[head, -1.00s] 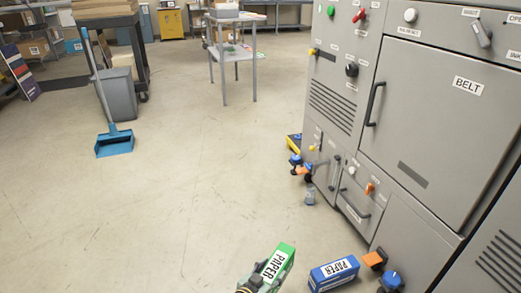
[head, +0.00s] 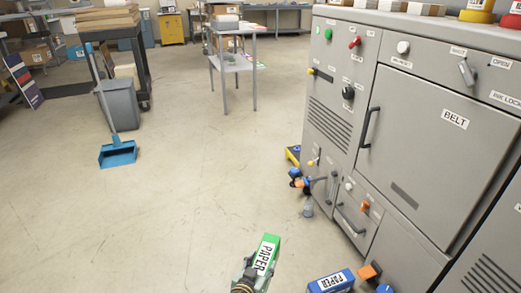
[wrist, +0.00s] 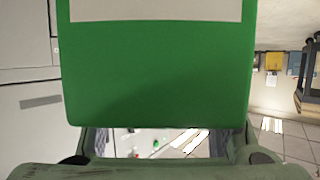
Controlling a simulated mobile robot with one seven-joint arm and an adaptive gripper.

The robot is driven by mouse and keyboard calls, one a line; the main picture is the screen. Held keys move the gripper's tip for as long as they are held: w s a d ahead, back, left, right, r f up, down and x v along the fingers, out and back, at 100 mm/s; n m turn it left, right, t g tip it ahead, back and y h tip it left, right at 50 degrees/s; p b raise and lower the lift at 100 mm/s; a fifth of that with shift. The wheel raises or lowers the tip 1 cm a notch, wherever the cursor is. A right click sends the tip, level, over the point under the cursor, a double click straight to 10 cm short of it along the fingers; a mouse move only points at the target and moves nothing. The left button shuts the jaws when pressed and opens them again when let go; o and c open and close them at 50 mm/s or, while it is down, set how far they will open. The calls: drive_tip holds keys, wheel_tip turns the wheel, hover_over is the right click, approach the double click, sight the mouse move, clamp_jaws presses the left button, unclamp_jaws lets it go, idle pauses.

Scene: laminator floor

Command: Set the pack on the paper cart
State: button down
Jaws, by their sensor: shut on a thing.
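A green pack (head: 268,255) with a white PAPER label stands up from my gripper (head: 249,280) at the bottom of the head view. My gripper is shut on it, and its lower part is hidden. In the wrist view the green pack (wrist: 155,75) fills the upper middle, close above the finger parts. A dark cart on casters (head: 144,75) stands at the upper left of the head view, well away from my gripper. It bears a stack of brown sheets (head: 107,18). No label naming it the paper cart is readable.
A blue PAPER pack (head: 330,282) is at the bottom, right of my gripper. A grey machine (head: 415,130) fills the right side, with protruding knobs and handles. A grey bin (head: 118,104) and blue dustpan (head: 117,154) stand before the cart. A grey table (head: 240,66) stands farther back. Middle floor is clear.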

drive_tip(key=shift+n+y, duration=0.3)
drive_tip(key=shift+n, duration=0.1)
drive_tip(key=r+p, duration=0.1)
drive_tip(key=r, duration=0.1)
drive_tip(key=r+p, duration=0.1)
drive_tip(key=r, duration=0.1)
drive_tip(key=r+p, duration=0.1)
drive_tip(key=r, duration=0.1)
drive_tip(key=shift+w+a+r, duration=0.1)
drive_tip(key=shift+w, duration=0.15)
